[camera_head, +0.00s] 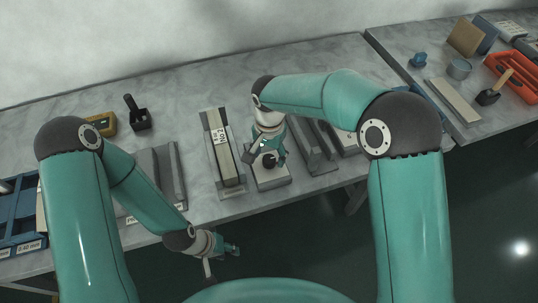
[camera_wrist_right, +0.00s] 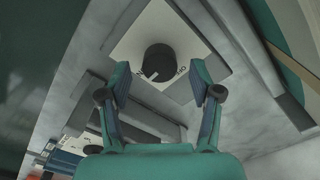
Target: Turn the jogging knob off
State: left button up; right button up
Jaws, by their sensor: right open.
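The jogging knob (camera_wrist_right: 159,61) is a black round knob with a pale pointer mark on its edge. In the head view the knob (camera_head: 269,160) is on a small grey box (camera_head: 272,181) near the table's front edge. My right gripper (camera_wrist_right: 161,76) is open, with one finger on each side of the knob and apart from it in the picture. My left gripper (camera_head: 231,249) hangs in front of the table, away from the knob; its jaws are too small to judge.
A long grey holder with a labelled bar (camera_head: 222,150) stands left of the box, and grey blocks (camera_head: 318,155) stand close on its right. A black-handled tool (camera_head: 138,118) and a yellow device (camera_head: 104,123) are at the back left. An orange tray (camera_head: 514,78) is far right.

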jog(key=shift+f, duration=0.8)
jog(key=shift+c, duration=0.2)
jog(key=c, duration=1.1)
